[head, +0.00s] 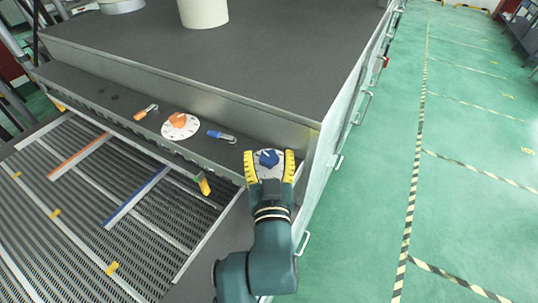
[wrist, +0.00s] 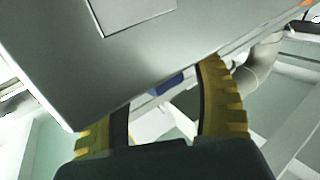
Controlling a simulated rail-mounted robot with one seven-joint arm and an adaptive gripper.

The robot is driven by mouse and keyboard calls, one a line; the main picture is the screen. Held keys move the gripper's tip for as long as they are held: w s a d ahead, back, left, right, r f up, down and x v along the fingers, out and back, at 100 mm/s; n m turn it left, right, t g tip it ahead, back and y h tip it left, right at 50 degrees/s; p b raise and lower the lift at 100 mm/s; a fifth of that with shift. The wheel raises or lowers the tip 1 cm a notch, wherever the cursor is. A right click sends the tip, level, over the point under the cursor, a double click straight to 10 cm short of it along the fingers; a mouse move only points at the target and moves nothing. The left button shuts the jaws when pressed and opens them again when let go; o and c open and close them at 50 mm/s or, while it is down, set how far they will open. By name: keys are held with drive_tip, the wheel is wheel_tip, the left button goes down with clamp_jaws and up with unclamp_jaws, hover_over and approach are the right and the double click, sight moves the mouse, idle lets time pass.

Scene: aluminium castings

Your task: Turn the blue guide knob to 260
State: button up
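The blue guide knob (head: 268,158) sits on a pale round dial (head: 270,151) at the right end of the grey ledge. My gripper (head: 270,163) reaches it from the front in the head view. Its two yellow fingers stand open, one on each side of the knob, with gaps that look clear of it. The dial's markings are too small to read, and my fingers cover part of it. In the wrist view, the fingers (wrist: 160,110) are spread apart, with a small dark blue patch between them that may be the knob.
An orange knob on a white dial (head: 180,126) sits further left on the ledge. A blue-handled lever (head: 221,136) and an orange-handled one (head: 146,112) flank it. A slotted conveyor bed (head: 95,200) lies front left. Green floor (head: 470,140) is open at right.

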drive_tip(key=shift+s, duration=0.1)
drive_tip(key=s, duration=1.2)
drive_tip(key=shift+d, duration=0.3)
drive_tip(key=shift+w, duration=0.1)
drive_tip(key=s+d+r+t+p, duration=0.1)
drive_tip(key=r+p, duration=0.4)
drive_tip(key=r, duration=0.7)
drive_tip(key=s+d+r+t+h+p, duration=0.1)
drive_tip(key=d+r+p, duration=0.2)
drive_tip(key=r, duration=0.9)
drive_tip(key=s+d+r+m+t+p, duration=0.1)
drive_tip(key=r+p, duration=0.5)
drive_tip(key=r, duration=0.6)
drive_tip(key=shift+d+t+h+p, duration=0.4)
drive_tip(key=shift+d+t, duration=0.15)
drive_tip(key=shift+t, duration=0.05)
